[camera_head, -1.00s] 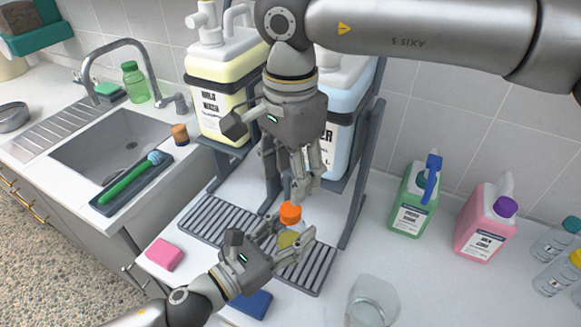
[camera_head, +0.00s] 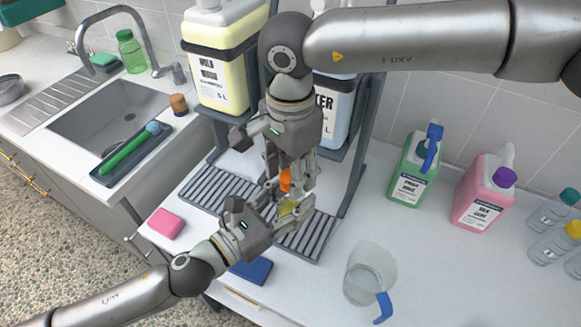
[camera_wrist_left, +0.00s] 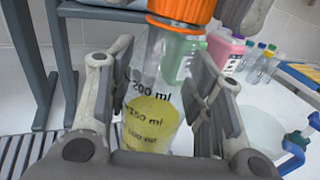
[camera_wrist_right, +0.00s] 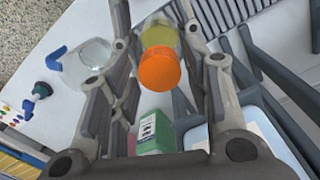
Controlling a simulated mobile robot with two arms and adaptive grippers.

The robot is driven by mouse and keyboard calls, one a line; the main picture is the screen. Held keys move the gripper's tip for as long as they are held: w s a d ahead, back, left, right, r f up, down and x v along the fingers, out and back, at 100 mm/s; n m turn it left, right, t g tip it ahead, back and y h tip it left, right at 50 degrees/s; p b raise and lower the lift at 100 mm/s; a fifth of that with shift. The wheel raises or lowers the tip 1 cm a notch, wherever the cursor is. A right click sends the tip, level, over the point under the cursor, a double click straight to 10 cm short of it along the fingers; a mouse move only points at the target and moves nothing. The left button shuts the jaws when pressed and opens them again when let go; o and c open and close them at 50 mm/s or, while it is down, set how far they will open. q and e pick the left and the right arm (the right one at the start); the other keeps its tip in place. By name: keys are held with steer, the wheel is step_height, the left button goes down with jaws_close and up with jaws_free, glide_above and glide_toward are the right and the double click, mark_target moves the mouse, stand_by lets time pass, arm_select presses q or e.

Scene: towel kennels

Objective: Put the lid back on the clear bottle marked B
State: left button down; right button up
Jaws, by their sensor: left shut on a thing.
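A clear bottle (camera_wrist_left: 150,120) with ml marks and yellow liquid is upright over the drain grate (camera_head: 205,190). Its orange lid (camera_wrist_left: 182,12) is at the top of the neck; whether it is seated I cannot tell. No letter B shows. My left gripper (camera_head: 290,210) is shut around the bottle's body from the front. My right gripper (camera_head: 290,187) points down from above, its fingers on either side of the lid. In the right wrist view the lid (camera_wrist_right: 160,69) sits between open fingers, with a gap on its right.
A dark rack (camera_head: 355,185) with large yellow and blue jugs stands behind. A clear pitcher (camera_head: 368,270) is to the right. Green (camera_head: 412,175) and pink (camera_head: 482,195) jugs stand against the wall. A pink sponge (camera_head: 165,223) and blue cloth (camera_head: 250,270) lie in front.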

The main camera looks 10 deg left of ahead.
steer(key=c, duration=0.8)
steer(key=m, duration=0.6)
steer(key=shift+m, duration=0.3)
steer(key=m, duration=0.4)
steer(key=shift+m, duration=0.3)
steer(key=m, duration=0.3)
steer(key=o, duration=1.1)
steer(key=shift+r, duration=2.3)
